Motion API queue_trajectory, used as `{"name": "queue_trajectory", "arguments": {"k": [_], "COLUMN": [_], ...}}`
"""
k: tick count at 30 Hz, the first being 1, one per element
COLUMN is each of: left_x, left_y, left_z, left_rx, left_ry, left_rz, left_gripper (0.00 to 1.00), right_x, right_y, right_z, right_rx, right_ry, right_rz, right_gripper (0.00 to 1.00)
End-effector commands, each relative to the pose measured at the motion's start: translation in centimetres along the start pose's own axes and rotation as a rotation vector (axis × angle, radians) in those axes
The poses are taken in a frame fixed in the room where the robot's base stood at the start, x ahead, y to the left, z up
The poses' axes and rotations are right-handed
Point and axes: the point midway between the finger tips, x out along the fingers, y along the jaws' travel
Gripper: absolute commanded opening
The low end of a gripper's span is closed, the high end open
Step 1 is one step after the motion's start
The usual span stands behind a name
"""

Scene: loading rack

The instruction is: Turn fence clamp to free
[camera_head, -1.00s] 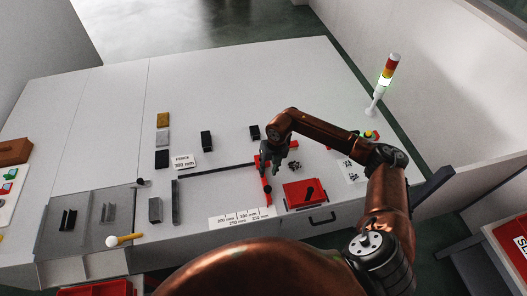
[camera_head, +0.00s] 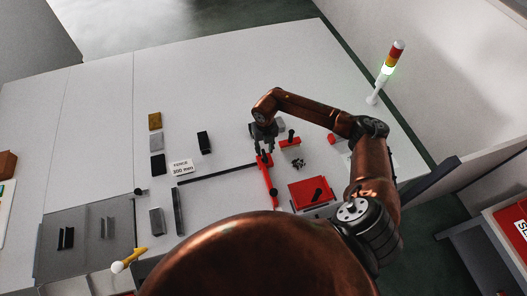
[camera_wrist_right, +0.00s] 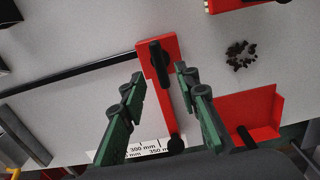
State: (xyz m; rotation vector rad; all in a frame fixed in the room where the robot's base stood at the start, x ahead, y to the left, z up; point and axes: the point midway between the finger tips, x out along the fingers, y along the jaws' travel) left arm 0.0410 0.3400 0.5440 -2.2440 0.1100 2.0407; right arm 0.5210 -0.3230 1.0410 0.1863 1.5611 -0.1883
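The fence clamp (camera_wrist_right: 160,63) is a red bar with a black lever lying along its upper end, at the end of a dark rail (camera_wrist_right: 70,75). In the head view the clamp (camera_head: 267,180) is a red strip on the table. My right gripper (camera_head: 264,150) hangs over its far end. In the wrist view the right gripper's green fingers (camera_wrist_right: 160,73) are spread apart, one on each side of the clamp, with nothing between them gripped. Whether the fingers touch the lever cannot be told. My left gripper is not in view.
A red box (camera_head: 311,192) with a black handle and a red block (camera_head: 290,143) with a black knob stand right of the clamp. Small dark pieces (camera_head: 299,164) lie between them. A signal tower (camera_head: 386,75) stands at the right edge. The table's far middle is clear.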

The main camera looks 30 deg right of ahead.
Motion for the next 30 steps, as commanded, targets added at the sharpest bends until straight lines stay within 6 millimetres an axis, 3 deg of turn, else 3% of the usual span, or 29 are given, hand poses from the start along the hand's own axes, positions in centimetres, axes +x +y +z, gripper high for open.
{"name": "queue_trajectory", "arguments": {"k": [6,15,19,30], "left_x": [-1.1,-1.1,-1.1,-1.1], "left_y": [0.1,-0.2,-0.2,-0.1], "left_z": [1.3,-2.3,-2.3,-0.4], "left_rx": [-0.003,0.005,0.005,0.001], "left_ry": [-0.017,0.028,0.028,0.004], "left_rz": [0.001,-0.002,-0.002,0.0], "left_gripper": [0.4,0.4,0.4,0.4], "right_x": [2.9,4.0,4.0,4.0], "right_y": [0.0,0.1,0.2,0.2], "right_z": [-0.1,0.0,0.0,0.0], "right_rx": [0.002,-0.001,-0.002,-0.003], "right_ry": [0.001,-0.001,-0.001,-0.001], "right_rz": [0.002,0.001,0.001,0.001], "right_gripper": [0.29,0.29,0.28,0.03]}}
